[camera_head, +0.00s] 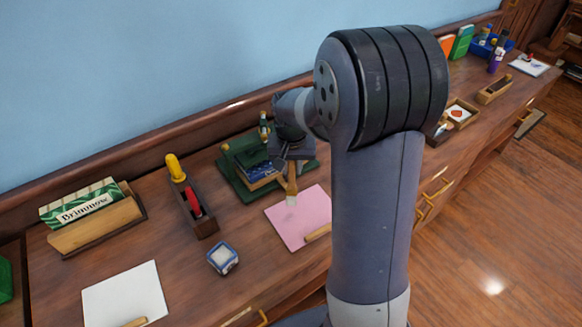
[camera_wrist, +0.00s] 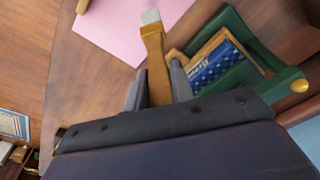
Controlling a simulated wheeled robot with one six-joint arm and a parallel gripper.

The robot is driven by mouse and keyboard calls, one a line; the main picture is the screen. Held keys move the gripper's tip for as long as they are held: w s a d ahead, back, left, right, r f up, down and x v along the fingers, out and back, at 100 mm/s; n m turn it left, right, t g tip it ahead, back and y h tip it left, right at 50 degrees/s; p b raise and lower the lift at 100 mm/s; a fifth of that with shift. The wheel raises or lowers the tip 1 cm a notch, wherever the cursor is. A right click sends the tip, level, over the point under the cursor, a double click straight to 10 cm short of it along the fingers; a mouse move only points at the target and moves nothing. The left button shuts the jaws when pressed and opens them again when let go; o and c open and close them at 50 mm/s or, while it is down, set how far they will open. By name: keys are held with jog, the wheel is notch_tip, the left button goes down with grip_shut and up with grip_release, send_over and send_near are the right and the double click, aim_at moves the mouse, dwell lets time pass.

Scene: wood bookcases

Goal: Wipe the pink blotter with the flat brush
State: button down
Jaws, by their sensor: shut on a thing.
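The pink blotter (camera_head: 306,208) lies flat on the wooden desk, in front of a green tray. It also shows at the top of the wrist view (camera_wrist: 125,30). The flat brush (camera_head: 291,185) has a wooden handle and a pale bristle end. My gripper (camera_head: 291,163) is shut on the brush handle, with the bristles pointing down over the blotter's back left part. In the wrist view the brush (camera_wrist: 156,62) sticks out between the two fingers (camera_wrist: 158,88). I cannot tell whether the bristles touch the blotter.
The green tray (camera_head: 238,182) with books stands close behind the blotter. A wooden piece (camera_head: 318,233) lies at the blotter's front edge. A small blue-and-white box (camera_head: 223,258), a dark holder (camera_head: 205,224) with red and yellow items, and a white sheet (camera_head: 122,297) are to the left.

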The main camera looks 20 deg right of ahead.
jog(key=shift+r+p, duration=0.95)
jog(key=shift+r, duration=0.7)
